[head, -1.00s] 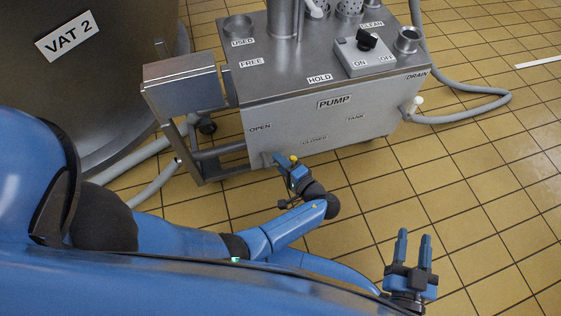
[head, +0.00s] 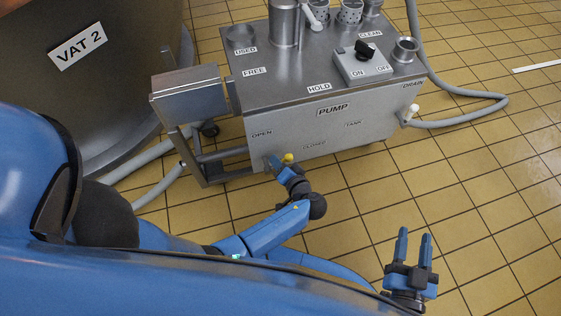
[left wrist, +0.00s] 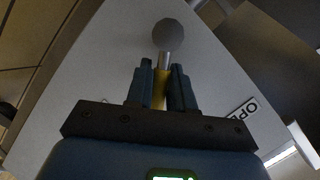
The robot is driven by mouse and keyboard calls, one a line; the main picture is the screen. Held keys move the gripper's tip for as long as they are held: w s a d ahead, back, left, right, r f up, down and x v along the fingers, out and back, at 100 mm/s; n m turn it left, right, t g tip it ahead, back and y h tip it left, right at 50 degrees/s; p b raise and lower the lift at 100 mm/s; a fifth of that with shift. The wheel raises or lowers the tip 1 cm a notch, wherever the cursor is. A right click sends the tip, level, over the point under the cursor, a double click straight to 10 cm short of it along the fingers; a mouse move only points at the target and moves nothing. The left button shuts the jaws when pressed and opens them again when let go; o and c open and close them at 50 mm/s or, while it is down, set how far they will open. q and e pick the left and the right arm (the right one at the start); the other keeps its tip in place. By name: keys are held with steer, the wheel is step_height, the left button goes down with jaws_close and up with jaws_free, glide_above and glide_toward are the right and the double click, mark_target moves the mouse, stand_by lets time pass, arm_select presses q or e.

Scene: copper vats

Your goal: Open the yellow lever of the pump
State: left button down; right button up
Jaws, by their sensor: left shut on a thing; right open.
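The pump (head: 345,137) is a grey metal box with a yellow lever (head: 287,158) low on its front face, below and between the OPEN and CLOSED labels. My left gripper (head: 273,162) is at the lever, close to the pump's lower front edge. In the left wrist view, my left gripper (left wrist: 160,88) is shut on the yellow lever (left wrist: 159,90), with one finger on each side. A metal rod and grey ball (left wrist: 169,36) show beyond the fingers. My right gripper (head: 413,247) is open and empty over the floor at lower right, apart from the pump.
A switch box (head: 363,62) with a black knob sits on the pump top. A metal frame and box (head: 190,92) stand at the pump's left, beside VAT 2 (head: 85,75). A grey hose (head: 465,112) lies at right. The tiled floor in front is clear.

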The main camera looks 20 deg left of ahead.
mark_target(267, 153)
arm_select(q)
steer(key=shift+s+a+r+n+t+h, duration=0.25)
steer(key=shift+a+r+n+t+h, duration=0.15)
steer(key=shift+n+h, duration=0.45)
steer(key=shift+s+a+r+n+h, duration=0.15)
steer(key=shift+a+n+h, duration=0.1)
steer(key=shift+n, duration=0.4)
steer(key=shift+s+a+r+n+t+h+b, duration=0.1)
steer(key=shift+s+a+n+t+h+b, duration=0.15)
steer(key=shift+n+b, duration=0.2)
steer(key=shift+a+n+t+h+b, duration=0.15)
steer(key=shift+n+t+h+b, duration=0.2)
steer(key=shift+n+b, duration=0.1)
steer(key=shift+s+a+r+n+t+h+b, duration=0.1)
steer(key=shift+s+a+n+t+h+b, duration=0.2)
steer(key=shift+n+b, duration=0.35)
steer(key=shift+s+a+r+n+t+h+b, duration=0.1)
steer(key=shift+a+n+t+h+b, duration=0.15)
steer(key=shift+n+t+b, duration=0.4)
steer(key=shift+g+h, duration=0.25)
steer(key=c, duration=1.1)
jaws_free()
steer(key=shift+r, duration=0.1)
